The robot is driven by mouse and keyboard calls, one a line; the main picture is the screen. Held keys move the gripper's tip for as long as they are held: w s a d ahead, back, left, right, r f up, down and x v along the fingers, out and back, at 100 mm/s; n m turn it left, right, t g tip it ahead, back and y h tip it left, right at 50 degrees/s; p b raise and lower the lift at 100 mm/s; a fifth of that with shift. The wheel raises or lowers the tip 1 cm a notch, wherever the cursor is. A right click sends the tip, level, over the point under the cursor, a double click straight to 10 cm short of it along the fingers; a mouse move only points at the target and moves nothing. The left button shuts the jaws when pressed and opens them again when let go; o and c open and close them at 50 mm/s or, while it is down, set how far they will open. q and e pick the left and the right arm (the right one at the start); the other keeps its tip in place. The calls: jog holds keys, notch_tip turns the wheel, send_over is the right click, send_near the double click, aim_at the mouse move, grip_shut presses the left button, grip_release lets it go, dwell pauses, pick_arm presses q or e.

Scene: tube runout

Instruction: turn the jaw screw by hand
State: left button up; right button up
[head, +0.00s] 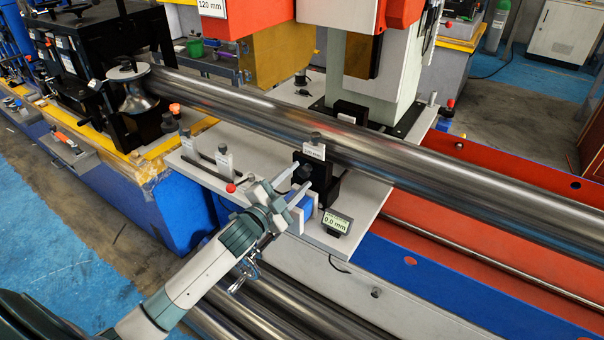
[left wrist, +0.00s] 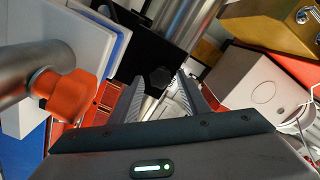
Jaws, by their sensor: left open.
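The jaw screw (head: 304,171) shows as a small dark knob on the front of a black jaw block (head: 323,181), beside the long steel tube (head: 440,190). My left gripper (head: 297,181) is open in front of this knob, its two fingers pointing at the block. In the left wrist view a dark hexagonal knob (left wrist: 160,77) lies between and beyond the fingertips (left wrist: 161,82). I see no finger clearly touching it. A small display (head: 337,221) to the right of the gripper reads 0.0 mm. My right gripper is not in view.
A grey plate (head: 361,211) carries the jaw block and small posts, one with a red knob (head: 230,187). A roller (head: 134,90) supports the tube's left end. More tubes (head: 265,305) lie below my left arm. An orange part (left wrist: 66,90) is left in the wrist view.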

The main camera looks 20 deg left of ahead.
pick_arm(q)
jog(key=shift+s+a, duration=0.1)
jog(key=shift+s, duration=0.55)
jog(key=shift+r+n+p, duration=0.15)
jog(key=shift+n+p, duration=0.15)
jog(key=shift+p, duration=0.2)
jog(key=n+p, duration=0.1)
jog(key=n, duration=0.1)
jog(key=n+p, duration=0.2)
jog(key=n, duration=0.1)
jog(key=shift+r+n+p, duration=0.2)
jog(key=shift+n+p, duration=0.1)
jog(key=shift+f+n+p, duration=0.1)
jog(key=shift+n+p, duration=0.2)
jog(key=shift+n, duration=0.6)
jog(key=shift+f+n, duration=0.2)
jog(key=shift+n, duration=0.3)
